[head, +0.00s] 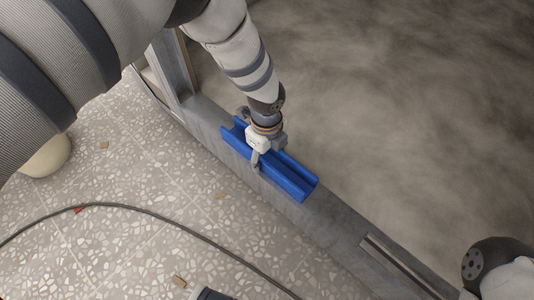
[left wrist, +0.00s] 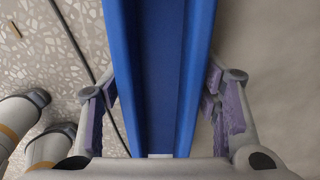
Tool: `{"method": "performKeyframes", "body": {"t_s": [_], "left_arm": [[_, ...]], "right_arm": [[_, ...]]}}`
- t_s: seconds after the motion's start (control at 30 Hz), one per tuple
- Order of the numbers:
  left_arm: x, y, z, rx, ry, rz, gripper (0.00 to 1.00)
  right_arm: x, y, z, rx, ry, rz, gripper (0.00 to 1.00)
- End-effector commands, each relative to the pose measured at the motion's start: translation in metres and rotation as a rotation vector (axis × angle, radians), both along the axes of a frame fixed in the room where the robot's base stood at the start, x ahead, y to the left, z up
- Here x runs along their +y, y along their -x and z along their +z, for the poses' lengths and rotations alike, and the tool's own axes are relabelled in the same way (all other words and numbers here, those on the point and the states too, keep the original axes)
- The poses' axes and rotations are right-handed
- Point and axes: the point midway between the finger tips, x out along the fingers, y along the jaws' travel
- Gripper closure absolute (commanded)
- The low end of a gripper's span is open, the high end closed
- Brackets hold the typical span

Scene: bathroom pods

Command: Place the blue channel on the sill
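The blue channel (head: 290,178) is a long open trough. In the head view it lies lengthwise over the grey sill (head: 335,222), roughly in line with it. I cannot tell whether it touches the sill or hangs just above. My left gripper (head: 267,154) straddles its middle from above, with a finger down each long side. In the left wrist view, the blue channel (left wrist: 160,75) runs between the purple-padded fingers of the left gripper (left wrist: 160,90). The pads sit close against its outer walls, and it appears gripped. My right gripper is not in view.
A dark cable (head: 140,210) crosses the speckled floor (head: 110,250) left of the sill. A grey upright post (head: 175,65) stands at the sill's far end. A slotted strip (head: 400,268) lies along the sill's near end. Bare grey floor (head: 400,100) spreads to the right.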

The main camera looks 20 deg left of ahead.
Motion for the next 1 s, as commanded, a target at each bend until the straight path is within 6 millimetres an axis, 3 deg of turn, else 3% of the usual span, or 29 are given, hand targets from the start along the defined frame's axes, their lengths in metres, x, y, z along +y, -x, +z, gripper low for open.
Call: {"method": "performKeyframes", "body": {"t_s": [0.37, 0.7, 0.83, 1.0], "left_arm": [[0.000, 0.000, 0.007, -0.002, 0.000, 0.000, 0.30], [0.000, -0.002, 0.096, -0.008, 0.000, 0.001, 0.30], [0.000, -0.001, 0.117, -0.004, -0.001, 0.001, 0.30], [0.000, 0.000, 0.125, 0.000, -0.001, 0.000, 0.30]], "right_arm": [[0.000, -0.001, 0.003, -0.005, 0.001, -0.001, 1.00], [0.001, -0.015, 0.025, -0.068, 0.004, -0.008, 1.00], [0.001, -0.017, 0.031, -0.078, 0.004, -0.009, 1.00], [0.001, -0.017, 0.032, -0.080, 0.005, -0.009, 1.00]]}}
